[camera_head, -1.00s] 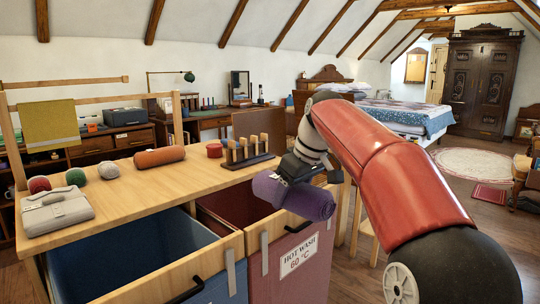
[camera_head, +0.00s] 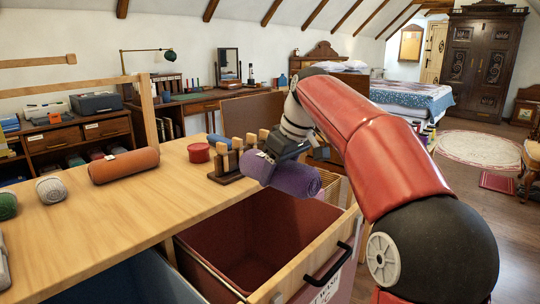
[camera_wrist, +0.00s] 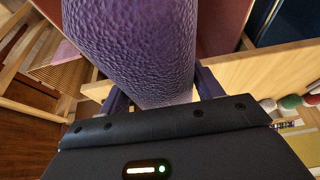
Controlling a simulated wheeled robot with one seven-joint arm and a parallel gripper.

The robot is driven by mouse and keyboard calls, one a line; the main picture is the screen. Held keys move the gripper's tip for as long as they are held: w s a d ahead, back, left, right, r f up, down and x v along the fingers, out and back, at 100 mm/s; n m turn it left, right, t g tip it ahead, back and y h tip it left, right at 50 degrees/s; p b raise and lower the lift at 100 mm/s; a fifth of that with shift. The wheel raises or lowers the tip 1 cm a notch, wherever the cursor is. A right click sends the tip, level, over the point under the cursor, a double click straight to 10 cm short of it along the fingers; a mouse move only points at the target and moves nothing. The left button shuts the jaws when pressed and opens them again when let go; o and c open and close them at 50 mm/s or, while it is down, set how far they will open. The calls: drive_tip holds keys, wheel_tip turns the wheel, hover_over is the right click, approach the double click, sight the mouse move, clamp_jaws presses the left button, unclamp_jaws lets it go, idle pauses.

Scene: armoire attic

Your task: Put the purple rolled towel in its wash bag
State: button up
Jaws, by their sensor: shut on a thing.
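The purple rolled towel (camera_head: 292,178) is held in my gripper (camera_head: 283,146), up at the height of the tabletop. In the wrist view, the towel (camera_wrist: 135,45) fills the space between the fingers of my gripper (camera_wrist: 160,97), which is shut on it. The open red wash bag (camera_head: 225,235) stands below and in front of the towel in the head view; its inside looks empty where visible. Its front label is partly cut off and reads "WASH". The blue bag (camera_head: 140,285) stands to its left, mostly out of frame.
Open floor lies to the right.

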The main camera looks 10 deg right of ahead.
drive_tip(key=shift+w, duration=0.4)
drive_tip(key=shift+f, duration=0.15)
wheel_tip(320, 180, down, 6)
drive_tip(key=b, duration=0.5)
drive_tip(key=shift+s+r, duration=0.1)
drive_tip(key=shift+r, duration=0.1)
drive_tip(key=o, duration=1.1)
drive_tip(key=shift+o, duration=0.2)
drive_tip(key=shift+r, duration=0.1)
drive_tip(key=p+v, duration=0.1)
drive_tip(key=v, duration=0.6)
drive_tip(key=shift+s+d+r+p, duration=0.15)
drive_tip(key=shift+r+p, duration=0.15)
